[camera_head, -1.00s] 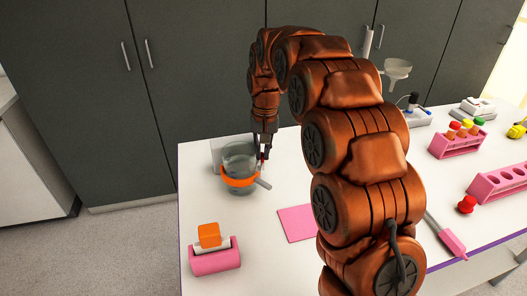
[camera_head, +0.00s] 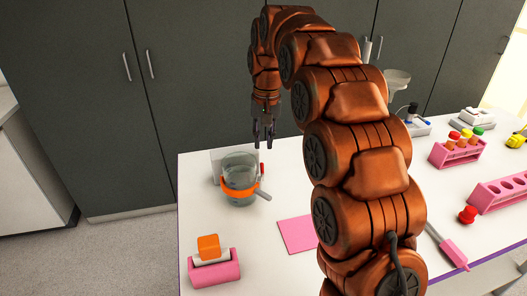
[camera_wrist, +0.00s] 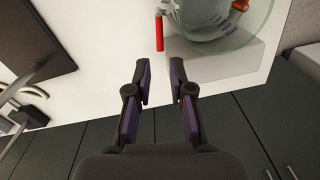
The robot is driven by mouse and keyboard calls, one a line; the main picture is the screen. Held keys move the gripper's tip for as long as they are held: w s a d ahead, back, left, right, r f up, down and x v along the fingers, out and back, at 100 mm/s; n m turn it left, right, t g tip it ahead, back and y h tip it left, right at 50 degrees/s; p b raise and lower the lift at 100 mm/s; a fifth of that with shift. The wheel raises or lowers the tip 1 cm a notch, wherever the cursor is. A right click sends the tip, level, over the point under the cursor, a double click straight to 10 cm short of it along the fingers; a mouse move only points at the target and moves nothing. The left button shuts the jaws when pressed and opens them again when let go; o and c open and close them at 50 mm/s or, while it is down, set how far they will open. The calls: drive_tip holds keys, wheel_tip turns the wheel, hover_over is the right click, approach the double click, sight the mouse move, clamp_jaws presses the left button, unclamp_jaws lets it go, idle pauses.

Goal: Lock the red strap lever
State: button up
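The red strap lever (camera_head: 262,168) stands at the right rear side of a clear round vessel (camera_head: 238,163) with an orange band around it. In the wrist view the lever (camera_wrist: 160,33) is a short red bar beside the clear vessel (camera_wrist: 222,14). My gripper (camera_head: 263,143) hangs above and behind the lever, apart from it. In the wrist view my gripper (camera_wrist: 160,82) is open and empty, its fingertips short of the lever's near end. Whether the lever is latched cannot be told.
A grey handle (camera_head: 264,196) sticks out right of the vessel. A pink holder (camera_head: 215,270) with an orange piece stands in front. A pink mat (camera_head: 297,235) lies to the right. Pink racks (camera_head: 455,154) stand farther right. Dark cabinets (camera_head: 200,90) are behind the table.

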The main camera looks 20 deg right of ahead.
drive_tip(key=shift+d+r, duration=0.1)
drive_tip(key=shift+r, duration=2.05)
drive_tip(key=shift+s, duration=0.1)
